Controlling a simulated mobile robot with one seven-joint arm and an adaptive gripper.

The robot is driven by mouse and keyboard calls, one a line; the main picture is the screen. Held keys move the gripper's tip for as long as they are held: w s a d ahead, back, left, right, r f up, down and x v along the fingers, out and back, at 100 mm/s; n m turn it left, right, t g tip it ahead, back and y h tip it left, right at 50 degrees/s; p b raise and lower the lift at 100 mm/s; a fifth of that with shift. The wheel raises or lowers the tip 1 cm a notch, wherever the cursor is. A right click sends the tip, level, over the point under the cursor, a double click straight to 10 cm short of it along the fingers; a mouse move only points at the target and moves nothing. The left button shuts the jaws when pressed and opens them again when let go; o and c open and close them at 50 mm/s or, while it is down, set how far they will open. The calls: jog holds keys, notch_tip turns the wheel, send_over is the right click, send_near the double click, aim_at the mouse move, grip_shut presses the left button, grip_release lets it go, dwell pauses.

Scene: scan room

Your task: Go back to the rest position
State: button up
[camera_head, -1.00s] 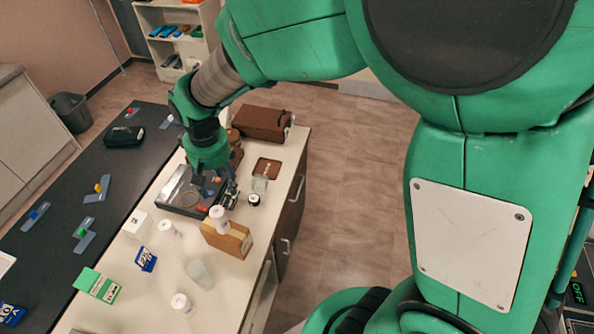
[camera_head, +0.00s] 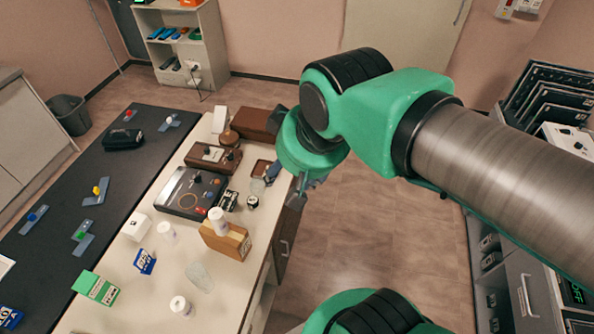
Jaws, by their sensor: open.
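My gripper (camera_head: 303,190) is at the end of my green arm, in the air just right of the white-topped counter's right edge, above the floor. It points downward. Its fingers are small in this view and partly dark, and I see nothing held between them. The green wrist hides part of the brown case at the counter's far end.
The white counter (camera_head: 118,262) holds a dark tray device (camera_head: 180,200), a brown box (camera_head: 232,243), a brown case (camera_head: 256,122), white bottles and a green box (camera_head: 95,288). A black table strip (camera_head: 70,190) runs along its left. Open floor (camera_head: 390,235) lies to the right.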

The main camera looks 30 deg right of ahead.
jog(key=shift+s+d+r, duration=0.1)
jog(key=shift+s+d, duration=0.05)
jog(key=shift+s, duration=0.3)
jog(key=shift+s+d+r, duration=0.1)
jog(key=shift+s+d, duration=0.05)
jog(key=shift+s, duration=0.3)
notch_tip(320, 180, down, 9)
jog(key=b, duration=0.9)
